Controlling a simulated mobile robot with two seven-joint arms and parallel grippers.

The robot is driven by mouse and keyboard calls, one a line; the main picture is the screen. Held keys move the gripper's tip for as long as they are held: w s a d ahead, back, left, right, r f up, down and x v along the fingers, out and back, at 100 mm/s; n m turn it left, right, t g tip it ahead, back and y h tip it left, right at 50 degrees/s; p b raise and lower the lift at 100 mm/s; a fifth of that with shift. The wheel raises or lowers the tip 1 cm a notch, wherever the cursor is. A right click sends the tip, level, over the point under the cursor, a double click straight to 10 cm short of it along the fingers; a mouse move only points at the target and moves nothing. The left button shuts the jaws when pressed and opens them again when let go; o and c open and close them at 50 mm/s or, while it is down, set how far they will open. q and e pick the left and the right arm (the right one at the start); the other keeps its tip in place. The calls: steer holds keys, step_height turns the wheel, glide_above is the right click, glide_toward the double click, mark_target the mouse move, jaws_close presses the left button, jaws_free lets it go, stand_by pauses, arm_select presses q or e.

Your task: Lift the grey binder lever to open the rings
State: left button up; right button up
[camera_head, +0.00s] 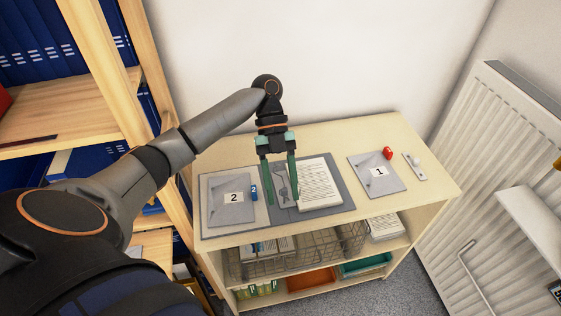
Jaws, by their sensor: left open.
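An open grey binder (330,207) lies flat on top of a low light-wood cabinet, with a stack of printed pages (319,184) on its right side. Its metal ring mechanism (283,184) shows left of the pages, small and partly covered by my gripper. The lever cannot be told apart from the rings. My left gripper (282,200) comes down from behind with its two green fingers apart and pointing down. In the picture the fingers stand on either side of the ring mechanism. Whether they touch anything cannot be told. My right gripper is not in view.
A grey sleeve marked 2 (232,209) and a blue tag (254,192) lie on the left. A sleeve marked 1 (377,185), a red object (388,153) and a small white item (415,165) lie right. A shelf (70,95) stands left, a radiator (480,150) right.

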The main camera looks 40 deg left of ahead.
arm_select(q)
steer(key=shift+s+d+r, duration=0.4)
steer(key=shift+s+d, duration=0.1)
steer(key=shift+s, duration=0.25)
steer(key=shift+s+d+r, duration=0.35)
steer(key=shift+s+d, duration=0.1)
steer(key=shift+s, duration=0.25)
steer(key=shift+s+d+r, duration=0.4)
steer(key=shift+s+d, duration=0.1)
steer(key=shift+s, duration=0.25)
